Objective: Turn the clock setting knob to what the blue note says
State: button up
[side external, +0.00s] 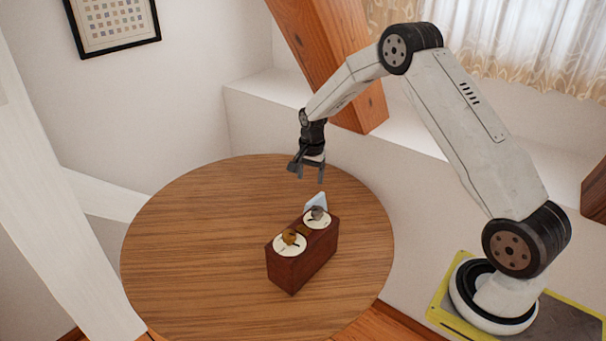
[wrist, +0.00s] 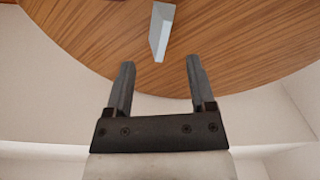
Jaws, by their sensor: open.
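A dark red-brown box (side external: 304,260) stands on the round table, with two white dials on its top. The nearer dial carries an amber-brown knob (side external: 289,236), and the farther dial carries a grey knob (side external: 317,213). I cannot tell which is the clock setting knob. A pale blue note (side external: 315,201) stands upright behind the grey knob; its writing cannot be read. It shows as a pale, narrow slab in the wrist view (wrist: 161,29). My gripper (side external: 310,177) is open and empty, above the table behind the box, pointing down. The knobs are out of the wrist view.
The round wooden table (side external: 190,240) is otherwise bare, with free room left of the box. A slanted timber brace (side external: 325,50) and a white wall ledge (side external: 265,95) stand behind my gripper. A white post (side external: 50,180) rises at the left.

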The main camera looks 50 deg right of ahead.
aim_at(315, 198)
jog(key=d+f+m, duration=0.1)
jog(key=w+d+f+m, duration=0.1)
jog(key=d+f, duration=0.1)
jog(key=d+f+m, duration=0.1)
jog(key=d, duration=0.1)
jog(key=shift+w+d+f+m+g, duration=0.2)
jog(key=shift+w+m+g, duration=0.1)
jog(key=shift+w, duration=0.1)
jog(key=shift+f, duration=0.1)
jog(key=shift+f, duration=1.15)
jog(key=shift+f, duration=0.15)
jog(key=shift+a+f, duration=0.1)
jog(key=shift+f, duration=2.35)
grip_shut()
